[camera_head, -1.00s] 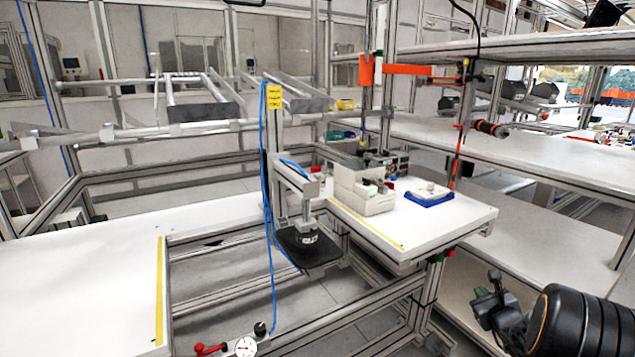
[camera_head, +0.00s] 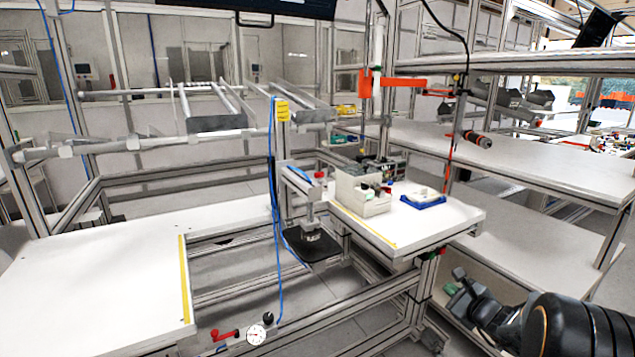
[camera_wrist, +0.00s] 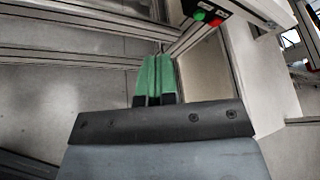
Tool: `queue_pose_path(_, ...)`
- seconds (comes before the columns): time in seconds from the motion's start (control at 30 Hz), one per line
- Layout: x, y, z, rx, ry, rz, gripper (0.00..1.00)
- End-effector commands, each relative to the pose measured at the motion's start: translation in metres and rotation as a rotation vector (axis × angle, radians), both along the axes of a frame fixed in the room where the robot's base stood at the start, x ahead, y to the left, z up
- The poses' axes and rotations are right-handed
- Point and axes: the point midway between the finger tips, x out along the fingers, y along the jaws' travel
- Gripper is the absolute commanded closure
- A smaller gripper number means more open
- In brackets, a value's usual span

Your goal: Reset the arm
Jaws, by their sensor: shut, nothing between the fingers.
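My gripper (camera_wrist: 155,72) shows in the wrist view with its two green fingers together and nothing between them. In the head view my gripper (camera_head: 449,287) is small at the lower right, at the end of my dark arm. It hangs in front of the workstation frame, right of the white bench and apart from it. No helmet shell can be made out in either view.
A white bench (camera_head: 455,223) holds beige bins (camera_head: 360,192) and a blue tray (camera_head: 423,202). Shelves (camera_head: 540,225) stand at the right. A left table (camera_head: 90,275) has a yellow strip. The wrist view shows a green and red button box (camera_wrist: 205,14) close beyond the fingers.

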Motion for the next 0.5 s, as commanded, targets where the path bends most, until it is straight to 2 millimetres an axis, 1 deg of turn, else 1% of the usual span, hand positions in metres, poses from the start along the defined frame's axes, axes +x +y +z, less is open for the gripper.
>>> queue_pose_path(0.03,-0.002,0.017,0.021,-0.042,0.005,0.063,1.00)
queue_pose_path(0.07,-0.004,0.027,0.027,-0.067,0.010,0.100,1.00)
queue_pose_path(0.17,-0.016,0.065,0.055,-0.176,0.030,0.258,1.00)
queue_pose_path(0.27,-0.039,0.113,0.093,-0.341,0.052,0.475,1.00)
queue_pose_path(0.3,-0.053,0.134,0.109,-0.424,0.061,0.580,1.00)
queue_pose_path(0.37,-0.078,0.162,0.131,-0.564,0.078,0.743,1.00)
queue_pose_path(0.4,-0.096,0.177,0.144,-0.658,0.088,0.848,1.00)
queue_pose_path(0.47,-0.122,0.193,0.160,-0.804,0.104,0.995,1.00)
queue_pose_path(0.5,-0.138,0.200,0.170,-0.900,0.113,1.083,1.00)
